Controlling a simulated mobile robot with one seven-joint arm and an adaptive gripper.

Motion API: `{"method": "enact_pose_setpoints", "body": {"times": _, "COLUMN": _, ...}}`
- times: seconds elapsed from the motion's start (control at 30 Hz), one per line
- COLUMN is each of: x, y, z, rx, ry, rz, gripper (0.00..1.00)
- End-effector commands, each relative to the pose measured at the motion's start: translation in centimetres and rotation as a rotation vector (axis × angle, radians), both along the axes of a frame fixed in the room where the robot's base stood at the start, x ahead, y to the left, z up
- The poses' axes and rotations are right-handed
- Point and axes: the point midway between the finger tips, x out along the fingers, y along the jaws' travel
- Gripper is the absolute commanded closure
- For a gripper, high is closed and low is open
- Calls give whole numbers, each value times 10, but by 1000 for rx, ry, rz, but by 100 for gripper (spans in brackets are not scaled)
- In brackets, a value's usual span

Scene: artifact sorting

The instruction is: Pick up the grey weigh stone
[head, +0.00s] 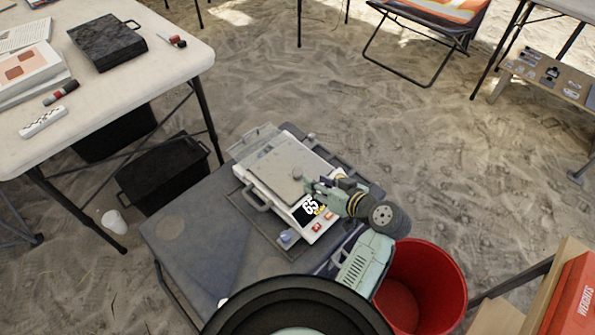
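A white scale (257,176) with a lit display reading about 65 stands on the grey table. A small grey rounded thing (297,173), which looks like the grey weigh stone, is on the scale's plate just beyond my fingertips. My gripper (308,187) reaches in from the right, low over the scale's right side beside the display. The fingers are small here and partly overlap each other, so their opening and any contact with the stone cannot be made out.
A clear lid (254,140) stands open at the scale's back left. A red bucket (440,285) is at the right of the grey table (190,230). A white table (110,95) with books and a black case (107,42) is at the upper left. Sandy floor is open beyond.

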Motion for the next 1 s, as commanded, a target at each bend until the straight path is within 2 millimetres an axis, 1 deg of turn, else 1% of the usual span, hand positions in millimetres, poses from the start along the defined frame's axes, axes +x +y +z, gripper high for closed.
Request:
{"method": "enact_pose_setpoints", "body": {"times": 0.1, "x": 13, "y": 10, "z": -6, "rx": 1, "ry": -1, "rz": 2, "gripper": 65}}
{"method": "enact_pose_setpoints", "body": {"times": 0.37, "x": 29, "y": 22, "z": -17, "rx": 2, "ry": 0, "rz": 0, "gripper": 65}}
{"method": "enact_pose_setpoints", "body": {"times": 0.5, "x": 45, "y": 32, "z": -29, "rx": 0, "ry": 0, "rz": 0, "gripper": 65}}
{"method": "enact_pose_setpoints", "body": {"times": 0.6, "x": 53, "y": 39, "z": -35, "rx": 0, "ry": -1, "rz": 0, "gripper": 65}}
{"method": "enact_pose_setpoints", "body": {"times": 0.7, "x": 56, "y": 41, "z": -38, "rx": 0, "ry": -1, "rz": -1, "gripper": 65}}
{"method": "enact_pose_setpoints", "body": {"times": 0.9, "x": 56, "y": 42, "z": -39, "rx": 0, "ry": 1, "rz": 0, "gripper": 65}}
{"method": "enact_pose_setpoints", "body": {"times": 1.0, "x": 56, "y": 42, "z": -40, "rx": 0, "ry": 2, "rz": 0, "gripper": 71}}
